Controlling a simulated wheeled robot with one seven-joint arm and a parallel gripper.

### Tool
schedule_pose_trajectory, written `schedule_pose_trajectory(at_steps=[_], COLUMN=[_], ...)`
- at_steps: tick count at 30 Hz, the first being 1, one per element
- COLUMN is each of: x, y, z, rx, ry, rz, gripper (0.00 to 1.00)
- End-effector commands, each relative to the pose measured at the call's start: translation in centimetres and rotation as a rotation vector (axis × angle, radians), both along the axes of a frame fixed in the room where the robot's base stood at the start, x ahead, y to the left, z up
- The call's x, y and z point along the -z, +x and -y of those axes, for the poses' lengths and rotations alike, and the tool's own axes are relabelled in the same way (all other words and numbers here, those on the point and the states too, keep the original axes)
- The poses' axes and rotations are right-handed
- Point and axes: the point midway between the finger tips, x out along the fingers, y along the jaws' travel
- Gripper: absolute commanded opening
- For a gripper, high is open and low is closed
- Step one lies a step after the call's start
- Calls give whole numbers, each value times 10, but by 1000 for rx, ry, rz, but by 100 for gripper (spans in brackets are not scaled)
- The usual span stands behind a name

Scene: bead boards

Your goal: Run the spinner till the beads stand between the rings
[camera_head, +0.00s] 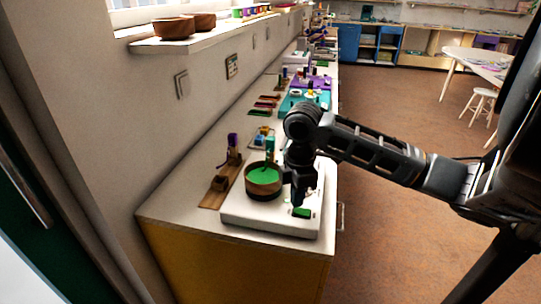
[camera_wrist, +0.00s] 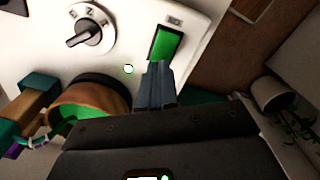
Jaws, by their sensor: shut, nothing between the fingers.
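The spinner is a white base (camera_head: 240,213) on the near end of the counter. It carries a wooden bowl (camera_head: 264,191) with bright green contents; single beads and rings cannot be made out. In the wrist view the bowl (camera_wrist: 98,112) is at the lower left, partly cut off by my gripper. The switch also shows in the head view (camera_head: 302,213).
A wooden stand with a purple spool (camera_head: 232,142) lies left of the base. A teal upright (camera_head: 270,150) stands behind the bowl. More coloured boards (camera_head: 300,103) line the counter farther back. The wall is at left; open floor (camera_head: 390,240) is at right.

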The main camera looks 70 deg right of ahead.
Motion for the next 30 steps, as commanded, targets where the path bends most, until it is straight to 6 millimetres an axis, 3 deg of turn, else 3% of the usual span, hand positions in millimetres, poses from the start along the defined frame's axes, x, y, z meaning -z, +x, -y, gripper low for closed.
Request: schedule_pose_trajectory(at_steps=[17, 30], x=[1, 20], y=[0, 0], z=[0, 0], rx=[0, 0], ry=[0, 0], rz=[0, 0], gripper=[0, 0])
